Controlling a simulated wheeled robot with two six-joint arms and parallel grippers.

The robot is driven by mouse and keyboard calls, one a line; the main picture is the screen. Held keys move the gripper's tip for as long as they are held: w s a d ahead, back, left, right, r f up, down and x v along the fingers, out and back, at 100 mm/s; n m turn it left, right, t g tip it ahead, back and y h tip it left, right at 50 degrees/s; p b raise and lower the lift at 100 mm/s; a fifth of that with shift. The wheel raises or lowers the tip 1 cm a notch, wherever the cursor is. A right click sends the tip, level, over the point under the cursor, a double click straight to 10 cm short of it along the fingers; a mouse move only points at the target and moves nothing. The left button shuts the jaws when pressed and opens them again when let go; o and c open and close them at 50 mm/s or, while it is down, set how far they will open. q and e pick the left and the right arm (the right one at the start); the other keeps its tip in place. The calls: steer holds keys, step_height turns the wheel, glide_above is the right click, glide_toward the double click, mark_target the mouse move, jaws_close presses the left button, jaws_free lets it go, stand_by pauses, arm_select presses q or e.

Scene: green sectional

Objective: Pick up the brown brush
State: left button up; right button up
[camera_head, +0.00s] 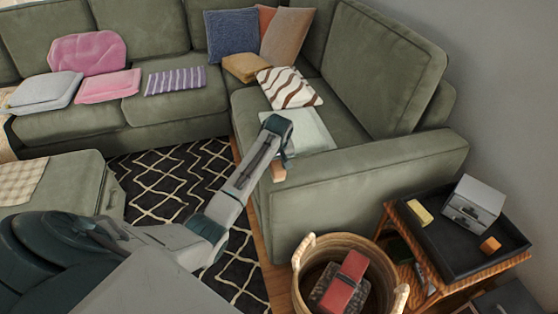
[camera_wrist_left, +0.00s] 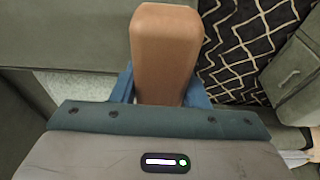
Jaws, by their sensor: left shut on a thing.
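My left gripper (camera_head: 283,157) is raised in front of the sofa's right-hand part in the head view. It is shut on the brown brush (camera_wrist_left: 165,50), a smooth brown block with rounded edges. In the left wrist view the brush stands out between the blue fingers (camera_wrist_left: 160,88). In the head view only a small end of the brush (camera_head: 279,173) shows below the gripper. The rest of the brush is hidden by the gripper. My right gripper is not in view.
A green sectional sofa (camera_head: 350,185) with several cushions fills the back. A wicker basket (camera_head: 318,247) with a red item (camera_head: 345,280) stands at the front right, beside a side table with a black tray (camera_head: 450,240). A patterned rug (camera_head: 170,185) lies on the floor.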

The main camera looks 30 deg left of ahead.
arm_select(q)
steer(key=s+r, duration=0.1)
steer(key=s, duration=1.1)
steer(key=shift+s+d+r, duration=0.15)
steer(key=shift+s+d, duration=0.2)
steer(key=shift+d, duration=0.05)
steer(key=o, duration=0.5)
steer(key=c, duration=0.4)
steer(key=shift+o, duration=0.2)
